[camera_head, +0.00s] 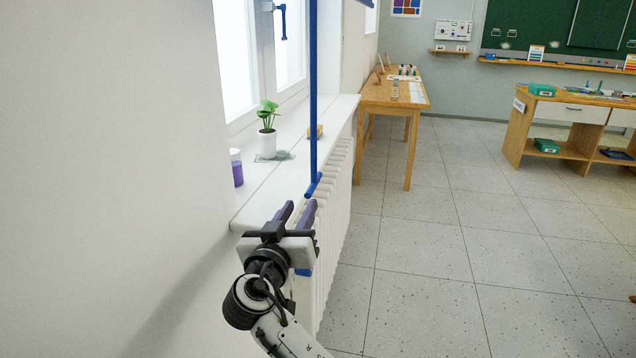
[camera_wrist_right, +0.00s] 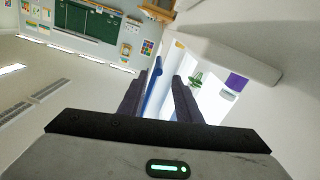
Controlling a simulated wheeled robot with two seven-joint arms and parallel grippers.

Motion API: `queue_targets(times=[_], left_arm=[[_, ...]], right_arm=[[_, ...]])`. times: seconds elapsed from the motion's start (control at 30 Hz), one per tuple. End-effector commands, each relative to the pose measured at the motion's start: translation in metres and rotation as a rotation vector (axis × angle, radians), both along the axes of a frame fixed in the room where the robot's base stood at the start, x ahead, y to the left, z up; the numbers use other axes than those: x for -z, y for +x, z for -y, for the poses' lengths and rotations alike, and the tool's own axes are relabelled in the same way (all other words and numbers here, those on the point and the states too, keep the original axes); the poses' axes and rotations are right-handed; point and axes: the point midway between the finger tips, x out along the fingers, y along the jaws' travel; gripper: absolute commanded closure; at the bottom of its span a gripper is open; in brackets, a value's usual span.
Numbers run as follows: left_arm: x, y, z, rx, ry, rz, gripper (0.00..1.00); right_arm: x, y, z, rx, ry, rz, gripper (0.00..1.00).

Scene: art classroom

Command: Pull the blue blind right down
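The blue blind (camera_head: 313,95) shows nearly edge-on in the head view, as a thin upright strip in front of the window. Its lower end has a short blue bar (camera_head: 313,186) just above my right gripper (camera_head: 298,206). The right gripper's two dark fingers point up toward the bar with a gap between them. In the right wrist view a blue strip (camera_wrist_right: 153,88) shows in the gap between the open fingers; I cannot tell whether it touches them. A small blue piece (camera_head: 303,272) shows beside the right gripper, mostly hidden. My left gripper is not in view.
The white sill (camera_head: 278,190) holds a potted plant (camera_head: 267,130) and a purple jar (camera_head: 237,168), left of the blind. A white radiator (camera_head: 335,215) stands under it. A wooden table (camera_head: 385,93) stands farther back.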

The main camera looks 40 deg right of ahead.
Motion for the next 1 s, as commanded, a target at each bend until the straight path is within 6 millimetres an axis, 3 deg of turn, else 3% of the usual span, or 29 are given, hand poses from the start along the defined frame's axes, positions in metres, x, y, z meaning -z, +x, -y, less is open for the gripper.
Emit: queue_targets(times=[0.2,0.4,0.83,1.0], left_arm=[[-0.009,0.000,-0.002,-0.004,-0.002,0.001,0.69],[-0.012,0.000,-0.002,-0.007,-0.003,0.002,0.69],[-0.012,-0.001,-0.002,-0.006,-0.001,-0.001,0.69],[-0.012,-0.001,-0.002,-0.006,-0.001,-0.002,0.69]], right_arm=[[-0.003,0.027,0.036,0.005,-0.004,0.000,0.69],[-0.002,0.046,0.057,0.005,-0.001,0.001,0.69],[-0.001,0.053,0.066,0.004,0.001,0.001,0.69],[-0.001,0.053,0.066,0.004,0.001,0.001,0.96]])
